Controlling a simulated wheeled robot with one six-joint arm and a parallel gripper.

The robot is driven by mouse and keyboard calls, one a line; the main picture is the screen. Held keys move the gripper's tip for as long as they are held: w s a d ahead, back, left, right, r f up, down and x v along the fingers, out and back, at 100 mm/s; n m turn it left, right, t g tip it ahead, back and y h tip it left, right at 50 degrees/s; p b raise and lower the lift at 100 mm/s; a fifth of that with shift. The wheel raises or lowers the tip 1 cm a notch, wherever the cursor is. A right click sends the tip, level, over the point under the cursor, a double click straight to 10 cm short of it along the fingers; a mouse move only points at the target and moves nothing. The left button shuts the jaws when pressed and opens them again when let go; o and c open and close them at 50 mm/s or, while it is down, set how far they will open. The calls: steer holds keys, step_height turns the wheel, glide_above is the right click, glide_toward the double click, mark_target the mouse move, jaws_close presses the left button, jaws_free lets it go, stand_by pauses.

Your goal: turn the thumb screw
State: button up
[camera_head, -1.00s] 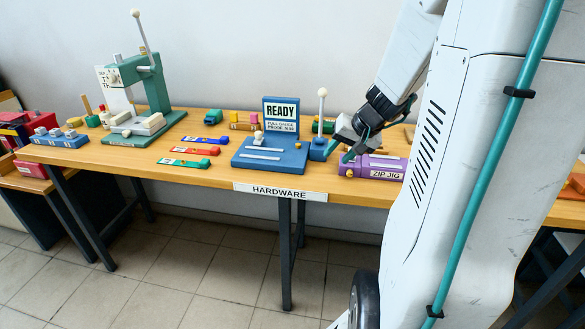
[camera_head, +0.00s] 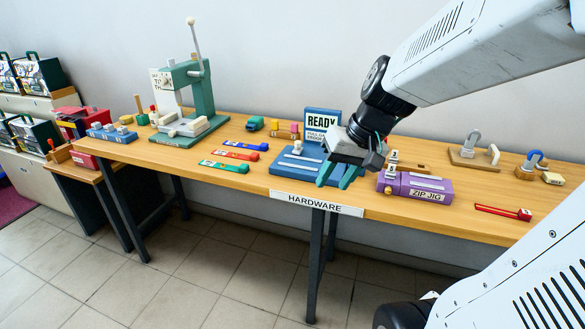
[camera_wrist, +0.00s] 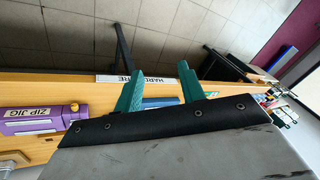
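My gripper (camera_head: 338,178) is open, its two teal fingers spread and empty. It hangs over the table's front edge, between the blue READY fixture (camera_head: 284,182) and the purple zip jig (camera_head: 440,184). In the wrist view, nothing is between the fingers (camera_wrist: 161,70). The zip jig lies left of them there (camera_wrist: 55,117). A small brass knob (camera_head: 388,189), possibly the thumb screw, is on the jig's left end, apart from my gripper. It also shows in the wrist view (camera_wrist: 74,107). My gripper hides the right part of the blue fixture.
The wooden table (camera_head: 240,193) carries a green press (camera_head: 203,90) at the left and green, red and blue strips (camera_head: 240,155) in the middle. A red tool (camera_head: 504,211) lies at the right, with wooden-based hooks (camera_head: 475,154) behind. Wood around the red tool is clear.

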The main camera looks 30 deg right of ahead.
steer(key=shift+s+a+r+n+g, duration=0.15)
steer(key=shift+s+a, duration=0.25)
steer(key=shift+a, duration=0.15)
steer(key=shift+s+a+r+n+g, duration=0.15)
steer(key=shift+s+a, duration=0.25)
steer(key=shift+a, duration=0.1)
